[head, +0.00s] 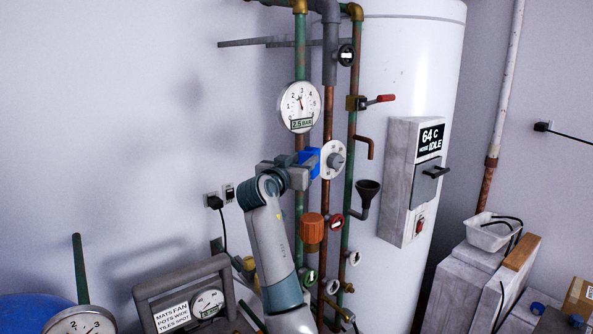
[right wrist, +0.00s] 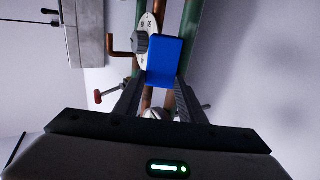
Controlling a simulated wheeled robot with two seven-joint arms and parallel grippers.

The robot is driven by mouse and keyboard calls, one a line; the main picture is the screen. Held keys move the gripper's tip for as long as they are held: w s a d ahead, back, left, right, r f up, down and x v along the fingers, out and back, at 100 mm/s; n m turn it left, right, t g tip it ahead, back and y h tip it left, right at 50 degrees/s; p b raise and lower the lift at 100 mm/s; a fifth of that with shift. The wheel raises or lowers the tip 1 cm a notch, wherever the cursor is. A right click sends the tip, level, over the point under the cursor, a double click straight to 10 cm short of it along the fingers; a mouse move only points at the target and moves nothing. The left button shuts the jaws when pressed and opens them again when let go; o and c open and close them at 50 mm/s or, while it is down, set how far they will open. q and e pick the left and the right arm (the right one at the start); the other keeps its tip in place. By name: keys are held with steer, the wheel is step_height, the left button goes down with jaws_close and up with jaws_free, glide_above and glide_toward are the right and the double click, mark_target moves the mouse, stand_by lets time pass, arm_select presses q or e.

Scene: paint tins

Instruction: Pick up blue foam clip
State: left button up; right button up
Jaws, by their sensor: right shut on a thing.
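The blue foam clip (head: 312,157) is a small bright blue block. It is at the copper and green pipes, below the round pressure gauge and left of a white dial. My right gripper (head: 300,170) is at the clip with its arm rising from below, and it is shut on it. In the right wrist view the clip (right wrist: 165,60) sits at the tips of the two dark fingers of the right gripper (right wrist: 160,95), in front of the pipes. I cannot tell whether the clip still touches a pipe. My left gripper is not in view.
The pressure gauge (head: 299,107), the white dial (head: 333,160), a red-handled valve (head: 378,99) and a black funnel (head: 368,190) crowd the pipes. A white tank (head: 400,70) with a grey control box (head: 414,180) stands to the right.

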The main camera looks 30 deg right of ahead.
steer(key=s+d+r+b, duration=0.3)
steer(key=s+d+r, duration=0.3)
steer(key=s, duration=0.4)
steer(key=shift+s+d+b, duration=0.15)
steer(key=shift+d+b, duration=0.15)
steer(key=shift+b, duration=0.05)
stand_by(0.4)
